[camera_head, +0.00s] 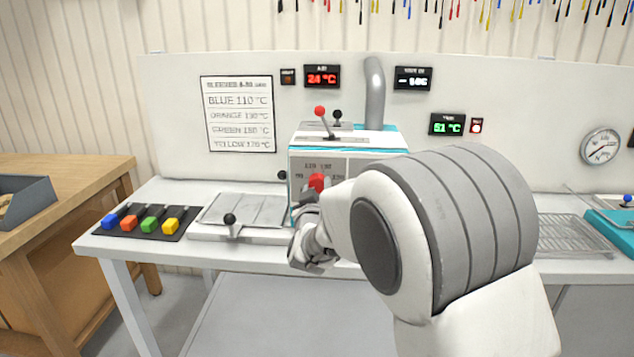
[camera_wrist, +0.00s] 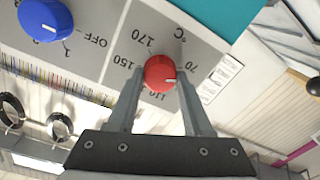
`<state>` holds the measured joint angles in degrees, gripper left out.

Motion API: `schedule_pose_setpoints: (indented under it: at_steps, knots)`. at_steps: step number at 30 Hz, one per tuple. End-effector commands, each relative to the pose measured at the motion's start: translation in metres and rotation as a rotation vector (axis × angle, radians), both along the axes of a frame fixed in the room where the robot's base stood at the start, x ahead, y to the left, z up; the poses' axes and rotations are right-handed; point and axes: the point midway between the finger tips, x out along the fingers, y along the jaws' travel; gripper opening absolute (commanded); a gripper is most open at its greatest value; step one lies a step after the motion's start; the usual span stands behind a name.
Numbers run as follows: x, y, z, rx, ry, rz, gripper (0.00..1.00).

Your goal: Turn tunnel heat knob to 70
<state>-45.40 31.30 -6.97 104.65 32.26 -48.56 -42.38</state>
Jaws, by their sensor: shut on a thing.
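The red tunnel heat knob (camera_wrist: 160,73) sits on a grey panel in the wrist view, with its scale printed around it upside down. My gripper (camera_wrist: 160,84) has one finger on each side of the knob and is shut on it. The knob's white mark points to the right and slightly down, near the right finger, on the side between 70 and 110. That finger covers part of the scale. In the head view the red knob (camera_head: 317,181) shows on the front of the machine (camera_head: 362,142), with my gripper (camera_head: 304,207) in front of it.
A blue knob (camera_wrist: 46,18) with an OFF label is beside the red one. A black-handled press (camera_head: 232,222) and coloured blocks (camera_head: 150,221) stand left on the bench. A green temperature display (camera_head: 447,124) and a red one (camera_head: 322,77) are on the wall panel.

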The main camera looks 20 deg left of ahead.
Motion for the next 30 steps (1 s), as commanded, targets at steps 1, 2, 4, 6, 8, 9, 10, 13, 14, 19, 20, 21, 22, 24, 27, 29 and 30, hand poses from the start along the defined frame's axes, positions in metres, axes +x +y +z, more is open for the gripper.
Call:
schedule_pose_setpoints:
  at_steps: [1,2,4,6,8,9,10,13,14,19,20,21,22,24,27,29,30]
  knots:
    - [-0.0003,0.0008,0.0031,-0.031,-0.008,0.001,0.0]
    - [-0.0003,0.0008,0.003,-0.049,-0.013,0.001,0.0]
    - [-0.0001,0.0004,0.0027,-0.087,-0.022,0.001,0.0]
    - [0.0002,0.0002,0.0022,-0.12,-0.03,0.0,0.0]
    - [0.0,0.0003,0.0021,-0.143,-0.035,0.0,0.0]
    - [0.0,0.0005,0.0019,-0.156,-0.039,0.0,0.0]
    - [-0.0001,0.0005,0.0017,-0.164,-0.041,0.0,0.0]
    - [-0.0002,0.0007,0.0016,-0.186,-0.046,0.001,0.0]
    - [-0.0002,0.0006,0.0015,-0.191,-0.047,0.001,0.0]
    - [0.0,0.0005,0.0012,-0.204,-0.051,0.001,0.0]
    - [0.0,0.0005,0.0011,-0.205,-0.051,0.001,0.0]
    - [0.0,0.0005,0.0011,-0.206,-0.052,0.001,0.0]
    - [0.0,0.0005,0.0011,-0.206,-0.052,0.001,0.0]
    - [0.0,0.0005,0.001,-0.206,-0.052,0.001,0.0]
    - [0.0,0.0005,0.001,-0.206,-0.052,0.001,0.0]
    - [0.0,0.0005,0.0011,-0.206,-0.052,0.001,0.0]
    - [0.0,0.0005,0.001,-0.206,-0.052,0.001,0.57]
